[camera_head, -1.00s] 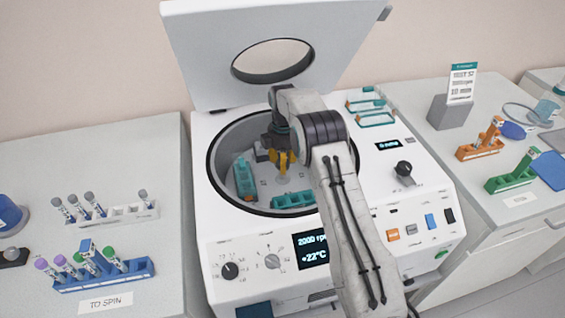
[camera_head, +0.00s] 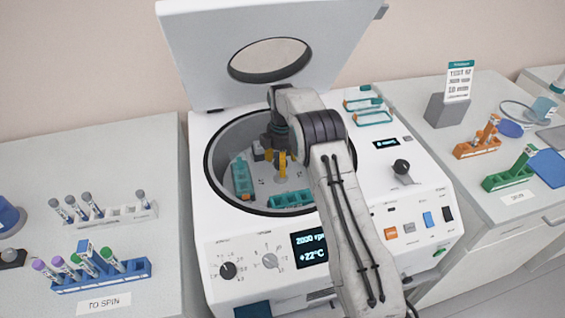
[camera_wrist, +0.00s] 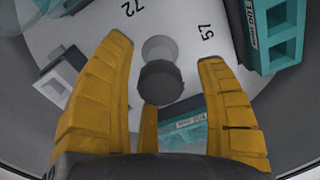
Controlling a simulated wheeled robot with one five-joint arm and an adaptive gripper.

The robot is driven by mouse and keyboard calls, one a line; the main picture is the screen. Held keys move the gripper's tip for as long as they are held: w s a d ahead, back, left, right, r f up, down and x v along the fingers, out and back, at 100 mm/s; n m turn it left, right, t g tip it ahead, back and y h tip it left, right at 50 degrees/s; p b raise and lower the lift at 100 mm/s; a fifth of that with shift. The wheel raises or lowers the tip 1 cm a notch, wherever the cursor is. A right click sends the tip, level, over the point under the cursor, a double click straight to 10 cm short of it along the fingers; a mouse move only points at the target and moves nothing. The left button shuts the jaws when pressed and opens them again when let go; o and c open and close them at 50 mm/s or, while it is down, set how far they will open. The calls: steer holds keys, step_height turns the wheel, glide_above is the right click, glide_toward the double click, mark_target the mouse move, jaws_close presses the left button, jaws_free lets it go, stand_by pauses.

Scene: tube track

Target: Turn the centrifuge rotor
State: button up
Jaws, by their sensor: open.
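The centrifuge (camera_head: 220,215) stands open in the middle of the head view, its lid (camera_head: 215,65) raised. The grey rotor (camera_head: 262,187) lies in the round bowl, with teal buckets (camera_head: 242,178) around it. In the wrist view the rotor (camera_wrist: 95,25) shows the numbers 72 and 57 and a dark round central knob (camera_wrist: 160,82). My gripper (camera_head: 276,168) is down in the bowl over the rotor's middle. In the wrist view its yellow fingers (camera_wrist: 165,75) are apart, one on each side of the knob. No contact with the knob shows.
A blue rack (camera_head: 100,278) of capped tubes and a white rack (camera_head: 112,218) stand on the left bench. Orange (camera_head: 475,150) and green (camera_head: 508,178) racks stand on the right bench. The bowl's rim (camera_head: 212,190) surrounds my gripper. Two teal-edged parts (camera_head: 372,118) lie on the centrifuge top.

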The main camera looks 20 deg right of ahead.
step_height(320, 180, up, 12)
stand_by(0.7)
stand_by(0.5)
steer(key=s+r+m+t, duration=0.2)
steer(key=s+r+m, duration=0.5)
steer(key=s+r, duration=0.8)
steer(key=s+f+m+t, duration=0.1)
steer(key=s+f+m, duration=0.2)
steer(key=s, duration=0.9)
steer(key=s+f+m+t, duration=0.1)
steer(key=s+f+m, duration=0.2)
steer(key=s, duration=0.9)
steer(key=shift+a+m, duration=0.2)
steer(key=shift+m, duration=1)
